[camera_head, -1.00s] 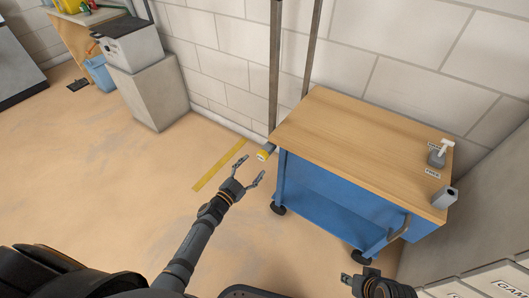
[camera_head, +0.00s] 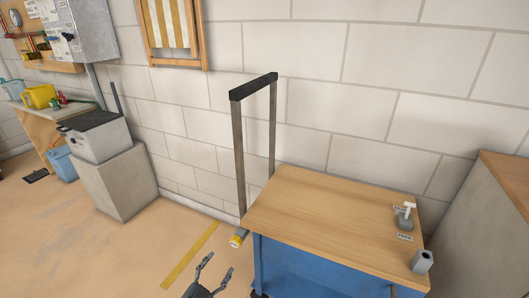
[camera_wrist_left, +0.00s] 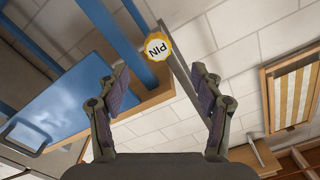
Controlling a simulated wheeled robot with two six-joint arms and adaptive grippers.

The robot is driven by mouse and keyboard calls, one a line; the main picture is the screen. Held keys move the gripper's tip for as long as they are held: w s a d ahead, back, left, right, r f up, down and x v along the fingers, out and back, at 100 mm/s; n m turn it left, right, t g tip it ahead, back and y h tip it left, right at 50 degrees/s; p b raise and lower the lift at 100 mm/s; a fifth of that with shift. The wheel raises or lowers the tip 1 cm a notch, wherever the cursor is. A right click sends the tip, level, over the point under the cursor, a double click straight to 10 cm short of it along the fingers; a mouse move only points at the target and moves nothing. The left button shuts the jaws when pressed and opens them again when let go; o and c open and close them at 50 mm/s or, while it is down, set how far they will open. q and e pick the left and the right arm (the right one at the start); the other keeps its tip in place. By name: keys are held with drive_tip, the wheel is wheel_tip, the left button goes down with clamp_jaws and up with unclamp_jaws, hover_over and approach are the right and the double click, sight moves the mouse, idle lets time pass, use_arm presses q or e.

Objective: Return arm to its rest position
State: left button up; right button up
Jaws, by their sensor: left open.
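My left gripper (camera_head: 212,272) is at the bottom of the head view, left of the blue cart, with its fingers spread and nothing between them. In the left wrist view both fingers of the gripper (camera_wrist_left: 158,72) stand wide apart. Most of my left arm is below the picture. My right arm and gripper are out of view.
A wheeled blue cart with a wooden top (camera_head: 320,212) stands right of my gripper. A yellow-rimmed cylinder (camera_head: 237,240), marked "PIN" in the left wrist view (camera_wrist_left: 157,46), is at its near-left corner. Open floor (camera_head: 130,255) lies left. A grey cabinet (camera_head: 480,215) stands far right.

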use_arm(q)
drive_tip(key=s+a+f+n+g+y, duration=0.6)
drive_tip(key=s+a+n+g+y, duration=0.1)
drive_tip(key=s+a+n+y, duration=0.1)
drive_tip(key=s+d+n+g+h+p, duration=0.15)
drive_tip(key=s+g, duration=0.25)
drive_tip(key=s, duration=0.4)
drive_tip(key=s+d+g+h, duration=0.1)
drive_tip(key=s+d+g, duration=0.3)
drive_tip(key=s, duration=0.5)
drive_tip(key=s+a+f+p, duration=0.3)
drive_tip(key=a+f+p, duration=0.15)
drive_tip(key=p, duration=0.85)
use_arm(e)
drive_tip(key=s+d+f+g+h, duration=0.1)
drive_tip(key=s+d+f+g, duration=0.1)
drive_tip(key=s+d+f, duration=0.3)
use_arm(q)
drive_tip(key=s+a+y+p, duration=0.1)
drive_tip(key=s+p, duration=1.1)
drive_tip(key=s, duration=0.2)
drive_tip(key=shift+a+f+g, duration=0.25)
drive_tip(key=shift+a+g, duration=0.05)
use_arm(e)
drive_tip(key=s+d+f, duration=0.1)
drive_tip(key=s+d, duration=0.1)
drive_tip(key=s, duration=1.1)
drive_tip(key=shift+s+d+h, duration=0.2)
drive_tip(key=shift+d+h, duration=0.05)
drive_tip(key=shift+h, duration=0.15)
